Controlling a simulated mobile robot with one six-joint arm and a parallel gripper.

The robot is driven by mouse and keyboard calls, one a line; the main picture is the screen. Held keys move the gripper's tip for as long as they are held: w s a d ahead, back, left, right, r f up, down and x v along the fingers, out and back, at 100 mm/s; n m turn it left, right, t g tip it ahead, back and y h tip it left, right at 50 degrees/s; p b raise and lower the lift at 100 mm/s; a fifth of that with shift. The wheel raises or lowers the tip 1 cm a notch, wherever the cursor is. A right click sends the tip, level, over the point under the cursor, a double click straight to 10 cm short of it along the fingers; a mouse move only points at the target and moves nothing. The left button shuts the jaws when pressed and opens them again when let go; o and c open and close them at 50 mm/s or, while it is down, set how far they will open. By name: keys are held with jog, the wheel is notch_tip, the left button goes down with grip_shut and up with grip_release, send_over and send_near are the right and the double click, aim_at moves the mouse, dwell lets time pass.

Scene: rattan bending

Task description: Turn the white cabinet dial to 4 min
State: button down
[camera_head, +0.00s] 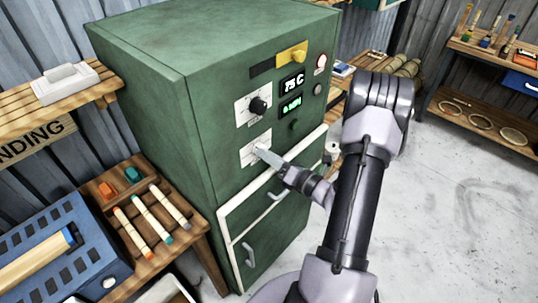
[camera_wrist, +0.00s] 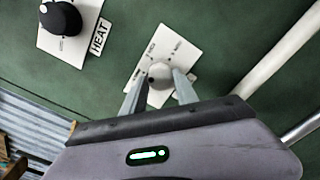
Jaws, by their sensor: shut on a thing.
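The white dial (camera_wrist: 160,75) sits on a white plate (camera_wrist: 180,50) on the green cabinet's front. In the wrist view my gripper (camera_wrist: 159,88) has a finger on each side of the dial, shut on it. In the head view my gripper (camera_head: 262,152) reaches the lower white plate (camera_head: 250,148) from the right, and its fingers mostly hide the dial. The plate's small printed marks are too blurred to read, so the dial's setting cannot be told.
A black dial (camera_head: 259,105) with a HEAT label (camera_wrist: 98,36) is above the white one. The cabinet's pale trim and door handle (camera_head: 277,191) lie below my gripper. Open floor is at right.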

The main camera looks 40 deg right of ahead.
jog(key=c, duration=0.9)
grip_release()
jog(key=shift+c, duration=0.2)
jog(key=s+d+p, duration=0.1)
jog(key=s, duration=1.6)
jog(key=shift+s+d, duration=0.15)
jog(key=shift+s, duration=0.05)
